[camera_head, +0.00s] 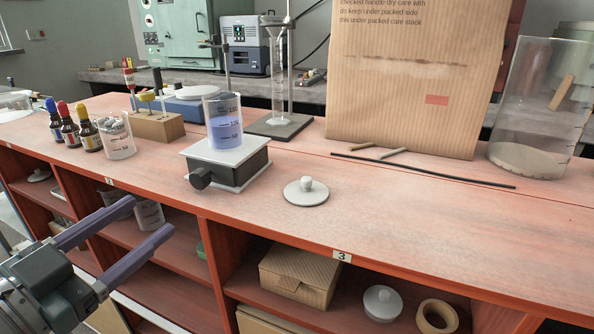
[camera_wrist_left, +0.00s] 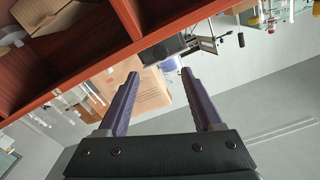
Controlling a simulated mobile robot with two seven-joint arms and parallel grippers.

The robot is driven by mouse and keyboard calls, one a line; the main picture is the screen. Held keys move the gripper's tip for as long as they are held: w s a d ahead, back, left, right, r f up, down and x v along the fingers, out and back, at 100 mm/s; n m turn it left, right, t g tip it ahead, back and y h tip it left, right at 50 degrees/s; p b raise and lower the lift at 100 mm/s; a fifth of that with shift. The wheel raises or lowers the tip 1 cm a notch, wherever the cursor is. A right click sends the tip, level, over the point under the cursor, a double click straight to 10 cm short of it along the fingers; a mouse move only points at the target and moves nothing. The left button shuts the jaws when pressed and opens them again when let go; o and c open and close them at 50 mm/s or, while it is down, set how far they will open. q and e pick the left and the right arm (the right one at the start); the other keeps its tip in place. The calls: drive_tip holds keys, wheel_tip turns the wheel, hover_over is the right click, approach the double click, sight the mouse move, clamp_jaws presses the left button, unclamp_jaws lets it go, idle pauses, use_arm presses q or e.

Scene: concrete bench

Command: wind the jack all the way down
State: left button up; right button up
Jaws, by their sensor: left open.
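The jack stands upright on the red-brown bench top (camera_head: 400,215), with a pale top plate (camera_head: 205,157), a black body (camera_head: 240,171) and a pale base plate. Its dark round knob (camera_head: 200,178) sticks out at the front left. A beaker (camera_head: 225,122) with blue liquid stands on the top plate. There is a visible height of black body between the plates. My left gripper (camera_head: 151,215) is open and empty, in front of the bench's edge, lower and left of the knob, apart from it. Its two purple fingers also show in the left wrist view (camera_wrist_left: 160,73). My right gripper is not seen.
A white lid (camera_head: 305,192) lies right of the jack. A small beaker (camera_head: 116,138), dropper bottles (camera_head: 70,132) and a wooden block (camera_head: 153,127) stand to its left. A stand with a tall cylinder (camera_head: 279,75) is behind. Open shelves lie below the edge.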

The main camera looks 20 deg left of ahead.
sight(196, 181)
use_arm(q)
drive_tip(key=w, duration=0.3)
drive_tip(key=w+b, duration=0.1)
drive_tip(key=w, duration=0.2)
drive_tip(key=w+b, duration=0.1)
drive_tip(key=w, duration=0.2)
drive_tip(key=shift+w+d, duration=0.25)
drive_tip(key=shift+c, duration=0.3)
clamp_jaws()
